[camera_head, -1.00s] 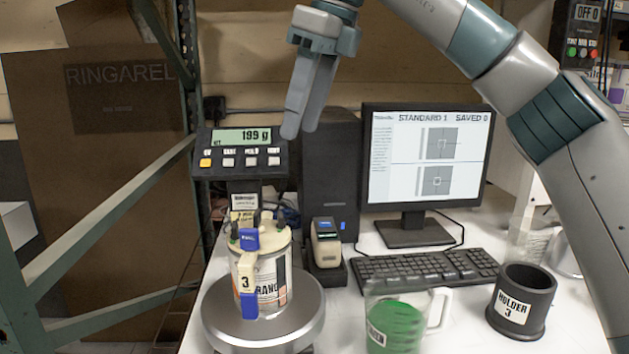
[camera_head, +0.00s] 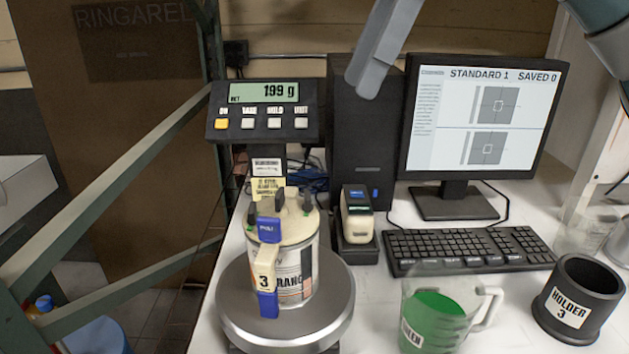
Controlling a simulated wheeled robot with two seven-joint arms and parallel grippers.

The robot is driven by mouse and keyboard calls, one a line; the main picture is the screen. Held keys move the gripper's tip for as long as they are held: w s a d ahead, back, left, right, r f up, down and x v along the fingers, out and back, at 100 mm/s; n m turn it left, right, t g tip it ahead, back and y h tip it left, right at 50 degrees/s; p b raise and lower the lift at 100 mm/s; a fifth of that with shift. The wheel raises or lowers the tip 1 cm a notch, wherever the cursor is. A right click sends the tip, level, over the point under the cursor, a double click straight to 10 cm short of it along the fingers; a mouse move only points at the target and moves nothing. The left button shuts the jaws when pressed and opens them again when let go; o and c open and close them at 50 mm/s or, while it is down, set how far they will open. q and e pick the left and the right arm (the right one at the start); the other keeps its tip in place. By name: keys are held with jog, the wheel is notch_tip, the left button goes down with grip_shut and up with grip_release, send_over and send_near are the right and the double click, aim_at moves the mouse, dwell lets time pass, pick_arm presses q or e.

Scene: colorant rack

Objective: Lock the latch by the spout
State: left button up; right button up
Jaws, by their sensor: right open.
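The paint can (camera_head: 290,267) stands upright on the round scale plate (camera_head: 325,313). Its cream lid carries a blue tab marked PULL (camera_head: 270,231), with a cream strip labelled 3 (camera_head: 264,268) and a blue end piece (camera_head: 268,304) down the front. Small dark upright parts (camera_head: 307,201) stand on the lid; I cannot tell which is the spout or whether a latch is locked. My right gripper (camera_head: 367,85) shows only its grey fingers at the top, open, empty, well above and right of the can, in front of the black computer tower. My left gripper is out of view.
A monitor (camera_head: 480,120), keyboard (camera_head: 470,247), green-filled jug (camera_head: 434,318) and black holder 3 (camera_head: 575,297) stand further right. A green rack frame (camera_head: 115,195) is at left.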

aim_at(309, 194)
jog(key=p+x, duration=0.2)
jog(key=x, duration=1.4)
jog(key=shift+w+f, duration=0.1)
jog(key=shift+f, duration=0.25)
jog(key=shift+a+f, duration=0.15)
jog(key=shift+f, duration=0.2)
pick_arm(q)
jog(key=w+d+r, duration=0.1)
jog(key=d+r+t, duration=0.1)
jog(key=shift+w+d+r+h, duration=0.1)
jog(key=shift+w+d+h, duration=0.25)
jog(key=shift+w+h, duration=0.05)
